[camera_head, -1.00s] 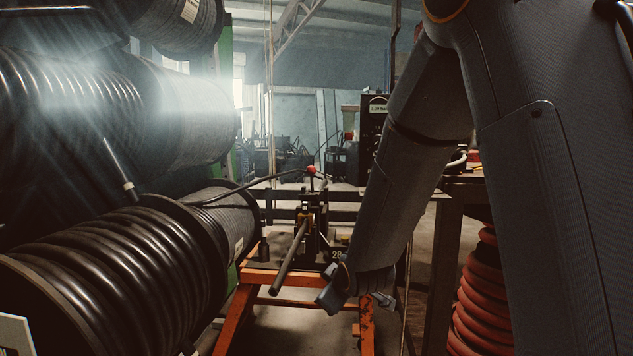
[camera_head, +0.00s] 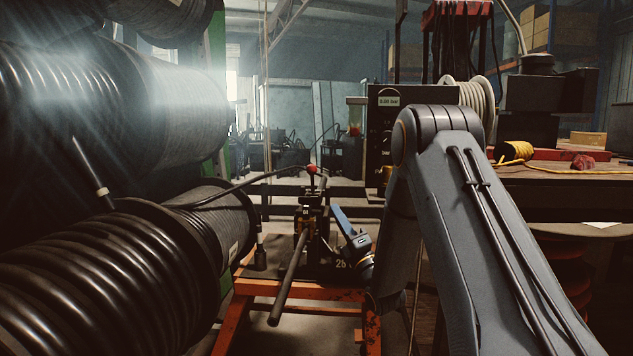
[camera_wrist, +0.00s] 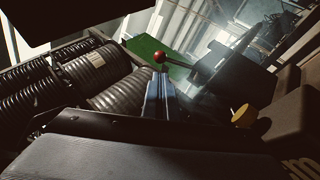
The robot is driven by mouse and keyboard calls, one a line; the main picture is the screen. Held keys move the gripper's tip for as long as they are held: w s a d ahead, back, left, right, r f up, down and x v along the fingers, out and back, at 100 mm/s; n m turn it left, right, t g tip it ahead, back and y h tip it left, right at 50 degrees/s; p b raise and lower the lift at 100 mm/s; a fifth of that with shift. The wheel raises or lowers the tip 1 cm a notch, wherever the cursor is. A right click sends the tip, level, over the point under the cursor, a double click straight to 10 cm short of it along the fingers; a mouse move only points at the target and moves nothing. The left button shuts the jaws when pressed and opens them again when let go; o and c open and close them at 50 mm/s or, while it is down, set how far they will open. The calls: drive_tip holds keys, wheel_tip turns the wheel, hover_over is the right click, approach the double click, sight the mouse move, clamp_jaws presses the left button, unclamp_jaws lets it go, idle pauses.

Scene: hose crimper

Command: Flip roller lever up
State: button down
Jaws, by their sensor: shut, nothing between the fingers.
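A dark machine (camera_head: 312,225) stands on an orange metal frame (camera_head: 285,288) in the middle of the head view. A long grey bar (camera_head: 288,278) slants down from the machine towards me. I cannot tell which of these is the roller lever. My gripper (camera_head: 336,208) is shut and empty just right of the machine, tips up. In the wrist view my shut fingers (camera_wrist: 161,74) point towards the red ball (camera_wrist: 160,57), which shows just beyond the tips; contact cannot be told.
Large hose reels (camera_head: 110,265) crowd the left side. A dark control box (camera_head: 390,135) and a workbench (camera_head: 575,180) with a yellow coil (camera_head: 515,152) stand at the right. A short upright dark post (camera_head: 260,250) stands left of the machine.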

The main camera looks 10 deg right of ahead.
drive_tip(key=shift+d, duration=0.1)
drive_tip(key=b, duration=0.2)
approach(316, 169)
drive_tip(key=x, duration=0.3)
drive_tip(key=f+x, duration=0.1)
drive_tip(key=x, duration=0.1)
drive_tip(key=shift+w+a+r, duration=0.15)
drive_tip(key=shift+w+a, duration=0.3)
drive_tip(key=shift+a, duration=0.05)
drive_tip(key=shift+w+d+r, duration=0.1)
drive_tip(key=shift+w+r, duration=0.15)
drive_tip(key=shift+r, duration=0.25)
drive_tip(key=shift+w+d+r, duration=0.1)
drive_tip(key=shift+w+r, duration=0.15)
drive_tip(key=shift+r, duration=0.25)
drive_tip(key=r+p+v, duration=0.1)
drive_tip(key=v, duration=1.3)
drive_tip(key=shift+s+a, duration=0.2)
drive_tip(key=shift+s, duration=0.2)
